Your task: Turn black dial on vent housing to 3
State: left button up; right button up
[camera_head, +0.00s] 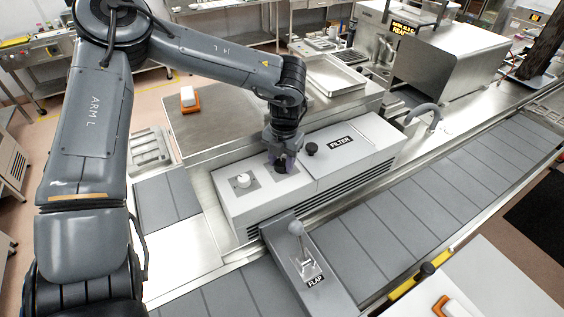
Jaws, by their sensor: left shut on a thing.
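The vent housing (240,208) is a pale grey box in the middle of the view, with dark slots along its front side. The black dial (281,167) sits on its top, mostly hidden under my left gripper. My left gripper (283,160) reaches down from above and is shut on the black dial. The dial's marks and pointer are too small or covered to read. A white dial (243,180) sits just left of it on the same housing. My right gripper is not in view.
A lid labelled FILTER (352,150) with a black knob (311,148) adjoins on the right. A grey lever (299,236) stands on the FLAP panel (312,270) in front. A slatted conveyor (400,215) runs along the front. An orange-and-white item (189,99) sits behind.

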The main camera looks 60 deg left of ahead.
aim_at(283, 164)
pick_arm(q)
jog(key=shift+m, duration=0.6)
jog(key=o, duration=1.1)
jog(key=shift+s, duration=0.1)
jog(key=shift+c, duration=0.2)
jog(key=shift+r, duration=0.1)
jog(key=shift+r, duration=0.25)
notch_tip(283, 164, up, 10)
jog(key=b, duration=0.1)
jog(key=shift+w+d+b, duration=0.2)
jog(key=shift+d+b, duration=0.05)
jog(key=shift+b, duration=0.05)
